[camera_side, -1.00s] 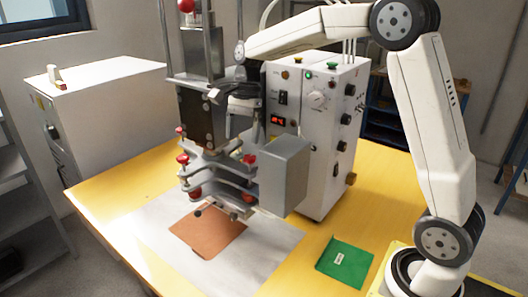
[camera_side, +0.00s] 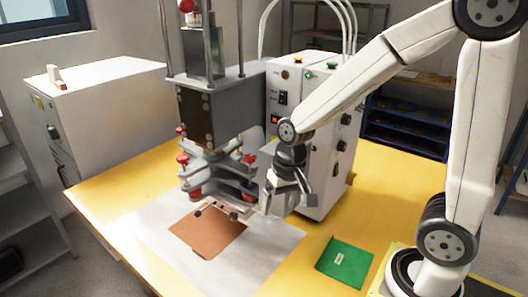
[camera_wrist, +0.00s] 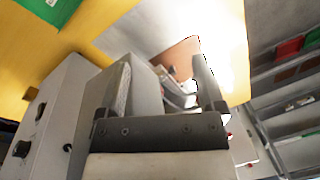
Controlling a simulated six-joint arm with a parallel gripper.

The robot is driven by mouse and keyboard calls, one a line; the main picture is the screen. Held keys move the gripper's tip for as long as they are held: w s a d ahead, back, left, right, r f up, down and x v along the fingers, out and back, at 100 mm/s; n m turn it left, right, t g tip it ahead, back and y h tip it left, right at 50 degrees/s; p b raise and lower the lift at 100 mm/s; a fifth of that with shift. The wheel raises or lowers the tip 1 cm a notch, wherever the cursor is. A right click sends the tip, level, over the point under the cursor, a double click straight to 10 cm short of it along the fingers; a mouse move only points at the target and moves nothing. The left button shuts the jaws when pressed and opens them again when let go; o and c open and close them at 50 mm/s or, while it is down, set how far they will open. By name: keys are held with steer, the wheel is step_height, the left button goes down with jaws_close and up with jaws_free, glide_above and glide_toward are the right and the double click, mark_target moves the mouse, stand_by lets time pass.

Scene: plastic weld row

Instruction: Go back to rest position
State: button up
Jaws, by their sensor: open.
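My gripper (camera_side: 290,198) is in front of the white control box and to the right of the welding press (camera_side: 210,110) in the side view. It points down, above the table. In the wrist view my gripper (camera_wrist: 160,85) shows two fingers standing apart. A pale grey block shape (camera_wrist: 146,88) appears between or beyond them; I cannot tell its distance. The brown sheet (camera_side: 208,232) lies flat on the white mat under the press. The green piece (camera_side: 345,257) with a small white label lies on the yellow table to the right.
The white control box (camera_side: 320,180) with knobs stands close behind my gripper. The yellow table (camera_side: 395,185) is clear to the right of the box. A white cabinet (camera_side: 110,115) stands at the left, and blue shelving (camera_side: 405,125) stands behind.

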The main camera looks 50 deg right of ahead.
steer(key=s+f+n, duration=0.1)
steer(key=n, duration=0.1)
steer(key=s+d+f+n+t+h, duration=0.1)
steer(key=s+f+n, duration=0.1)
steer(key=n, duration=0.1)
steer(key=shift+t, duration=0.3)
steer(key=shift+w, duration=0.1)
stand_by(0.8)
